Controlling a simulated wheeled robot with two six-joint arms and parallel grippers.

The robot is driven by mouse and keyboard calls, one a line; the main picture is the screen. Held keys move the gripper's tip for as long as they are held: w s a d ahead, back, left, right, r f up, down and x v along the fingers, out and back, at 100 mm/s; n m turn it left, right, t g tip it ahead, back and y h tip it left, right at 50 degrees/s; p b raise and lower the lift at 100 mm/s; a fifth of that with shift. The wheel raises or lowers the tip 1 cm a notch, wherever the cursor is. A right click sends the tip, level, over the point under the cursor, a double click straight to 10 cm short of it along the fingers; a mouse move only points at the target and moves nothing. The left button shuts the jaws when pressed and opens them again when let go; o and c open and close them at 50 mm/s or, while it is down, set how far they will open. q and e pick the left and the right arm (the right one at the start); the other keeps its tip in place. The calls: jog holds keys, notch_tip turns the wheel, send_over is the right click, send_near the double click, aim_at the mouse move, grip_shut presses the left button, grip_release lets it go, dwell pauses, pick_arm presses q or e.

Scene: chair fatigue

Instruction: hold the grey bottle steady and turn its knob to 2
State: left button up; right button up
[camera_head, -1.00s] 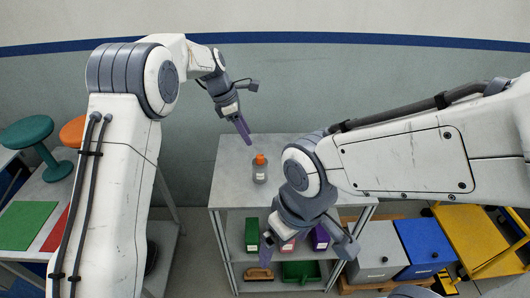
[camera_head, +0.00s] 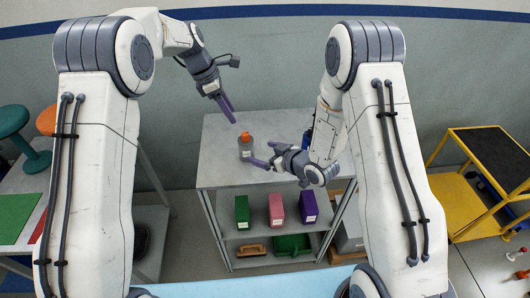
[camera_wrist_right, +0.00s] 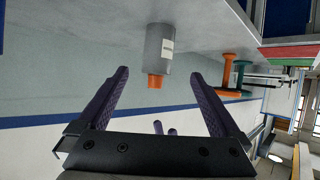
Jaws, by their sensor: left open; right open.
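The grey bottle (camera_head: 246,149) stands upright on the grey tabletop (camera_head: 222,171), with a white label and an orange knob (camera_head: 245,136) on top. In the right wrist view the bottle (camera_wrist_right: 159,45) appears upside down, its orange knob (camera_wrist_right: 155,81) pointing down the picture. My left gripper (camera_head: 231,110) is open and empty, above and behind the bottle. My right gripper (camera_head: 262,155) is open just right of the bottle. In its wrist view the purple fingers (camera_wrist_right: 160,74) frame the knob from either side, with no contact visible. Any number marks on the knob are too small to read.
A lower shelf holds a green box (camera_head: 242,211), a pink box (camera_head: 276,209) and a purple box (camera_head: 309,206). A blue object (camera_head: 308,138) is partly hidden behind my right gripper. The tabletop left of the bottle is clear. A yellow cart (camera_head: 470,205) stands at the right.

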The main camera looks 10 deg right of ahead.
aim_at(251, 148)
jog(key=shift+w+d+f+t, duration=0.15)
jog(key=shift+d+f+t, duration=0.1)
jog(key=shift+t, duration=0.15)
jog(key=shift+w+a+f+y, duration=0.1)
jog(key=shift+w+a+y, duration=0.05)
jog(key=shift+y, duration=0.25)
jog(key=x, duration=1)
